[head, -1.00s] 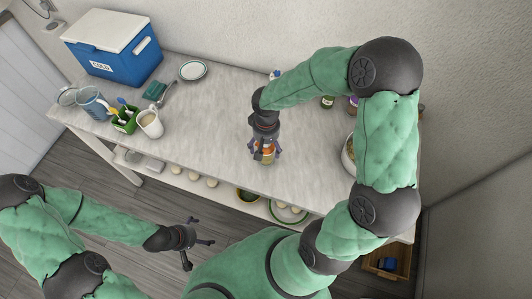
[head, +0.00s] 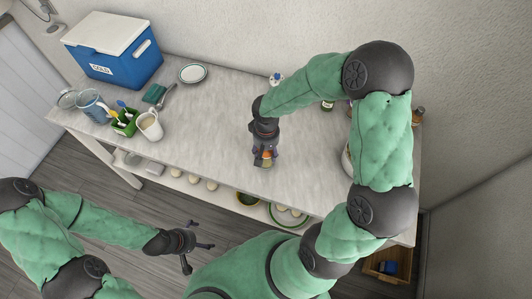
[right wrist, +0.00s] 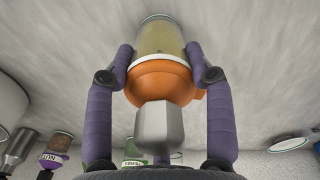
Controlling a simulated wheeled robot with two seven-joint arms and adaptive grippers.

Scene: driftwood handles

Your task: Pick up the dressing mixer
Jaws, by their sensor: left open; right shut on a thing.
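The dressing mixer is a clear jar of yellowish stuff with an orange top and a grey knob; it shows in the right wrist view (right wrist: 165,78) and, small and partly covered, in the head view (head: 267,163). My right gripper (head: 265,158) is shut on it from above near the front middle of the table. Its purple fingers (right wrist: 165,62) press on both sides of the jar near the orange top. I cannot tell whether the jar touches the table. My left gripper (head: 198,247) is open and empty in front of the table, over the floor.
Bottles (head: 418,115) stand partly behind my right arm. The table's middle is clear.

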